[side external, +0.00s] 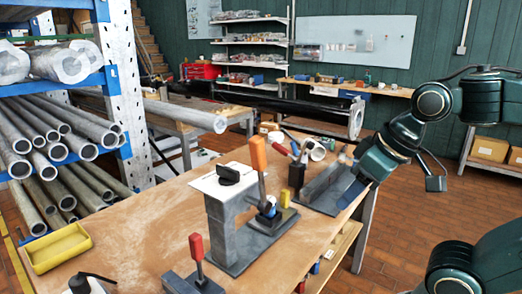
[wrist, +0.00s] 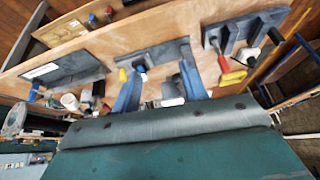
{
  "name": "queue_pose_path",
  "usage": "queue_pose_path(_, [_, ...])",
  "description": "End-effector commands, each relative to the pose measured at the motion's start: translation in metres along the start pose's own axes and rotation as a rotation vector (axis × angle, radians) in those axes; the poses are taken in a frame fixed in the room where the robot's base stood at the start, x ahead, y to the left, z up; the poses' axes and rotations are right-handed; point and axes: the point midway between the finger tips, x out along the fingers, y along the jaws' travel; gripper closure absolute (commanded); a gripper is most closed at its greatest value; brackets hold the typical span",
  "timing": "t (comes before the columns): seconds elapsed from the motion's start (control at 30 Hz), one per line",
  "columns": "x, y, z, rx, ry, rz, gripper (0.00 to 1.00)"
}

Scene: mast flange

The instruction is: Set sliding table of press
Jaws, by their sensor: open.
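A grey block-like stand (side external: 225,228) on a flat base stands on the wooden bench, with a white plate (side external: 208,184) and a black knob (side external: 228,174) on top. I cannot tell for certain which part is the press's sliding table. A lever with an orange handle (side external: 258,154) rises beside the stand. My gripper (side external: 350,190) is at the bench's right edge, beside a grey angled fixture (side external: 322,188) and apart from the stand.
A red-handled clamp (side external: 197,250) sits at the bench's front. A yellow tray (side external: 58,248) lies at the left. A rack of pipes (side external: 62,130) borders the bench at left. Small tools and a tape roll (side external: 317,151) crowd the back edge. The bench's left-middle is bare.

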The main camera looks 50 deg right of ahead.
Motion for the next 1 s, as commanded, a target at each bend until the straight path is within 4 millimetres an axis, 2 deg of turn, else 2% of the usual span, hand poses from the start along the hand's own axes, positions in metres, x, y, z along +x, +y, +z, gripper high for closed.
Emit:
queue_pose_path(0.23, [0.004,0.011,-0.043,0.179,-0.058,0.030,0.56])
queue_pose_path(0.47, [0.017,0.026,-0.088,0.377,-0.115,0.067,0.56])
queue_pose_path(0.77, [0.047,0.056,-0.141,0.634,-0.183,0.123,0.56])
queue_pose_path(1.0, [0.082,0.086,-0.176,0.840,-0.232,0.174,0.56])
